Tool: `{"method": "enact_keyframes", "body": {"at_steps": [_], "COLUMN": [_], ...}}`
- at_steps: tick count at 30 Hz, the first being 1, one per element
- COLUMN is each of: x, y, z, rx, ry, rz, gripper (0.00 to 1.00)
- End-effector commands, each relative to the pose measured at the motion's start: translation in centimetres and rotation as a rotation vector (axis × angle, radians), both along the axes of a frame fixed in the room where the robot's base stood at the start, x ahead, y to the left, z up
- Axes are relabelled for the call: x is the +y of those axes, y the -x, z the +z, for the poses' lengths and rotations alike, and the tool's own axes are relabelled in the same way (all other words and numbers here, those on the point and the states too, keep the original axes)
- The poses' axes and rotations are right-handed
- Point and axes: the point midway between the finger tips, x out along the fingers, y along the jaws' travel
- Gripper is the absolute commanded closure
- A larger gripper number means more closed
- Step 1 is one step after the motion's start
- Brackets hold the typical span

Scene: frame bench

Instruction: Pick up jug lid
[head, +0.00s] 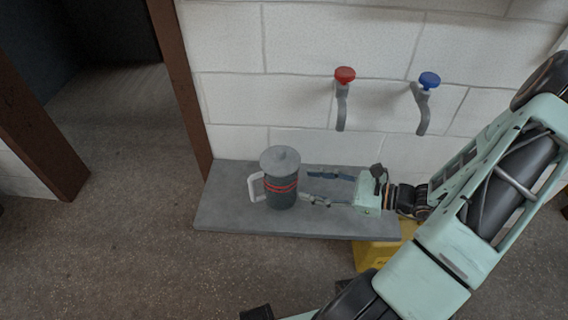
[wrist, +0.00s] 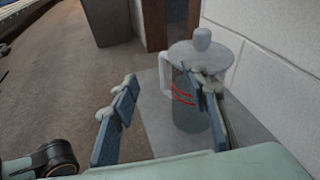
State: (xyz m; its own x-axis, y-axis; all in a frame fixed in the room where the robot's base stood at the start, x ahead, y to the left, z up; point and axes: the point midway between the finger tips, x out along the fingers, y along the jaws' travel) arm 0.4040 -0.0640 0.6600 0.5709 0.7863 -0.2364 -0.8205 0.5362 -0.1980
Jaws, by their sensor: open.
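The jug lid (head: 279,158) is a grey disc with a small round knob, sitting on top of the jug. In the wrist view the lid (wrist: 190,54) shows at upper right, its knob uncovered. The jug (head: 281,194) is dark grey with red bands and a pale handle on its left, standing upright on the grey shelf. My gripper (head: 309,186) is open and empty, to the right of the jug and below lid height. In the wrist view my gripper (wrist: 158,76) has its right finger overlapping the jug body; I cannot tell whether they touch.
The grey shelf (head: 225,211) stands against a white block wall (head: 300,100). A red-knobbed tap (head: 344,76) and a blue-knobbed tap (head: 429,80) stick out above it. A yellow object (head: 373,257) is below the shelf's right end. The floor at left is clear.

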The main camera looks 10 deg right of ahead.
Motion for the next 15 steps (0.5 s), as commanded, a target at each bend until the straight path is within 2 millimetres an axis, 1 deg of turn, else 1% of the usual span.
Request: {"method": "enact_keyframes", "body": {"at_steps": [1,3,6,10,15], "x": [0.1,-0.1,-0.6,-0.5,1.2], "y": [-1.2,-2.6,-4.1,-5.3,-7.4], "z": [-0.5,-0.1,0.5,1.0,1.0], "rx": [-0.004,-0.009,-0.014,-0.018,-0.017], "ry": [-0.088,-0.178,-0.266,-0.316,-0.320], "rz": [-0.081,-0.167,-0.250,-0.295,-0.297], "gripper": [0.58,0.58,0.58,0.58,0.58]}}
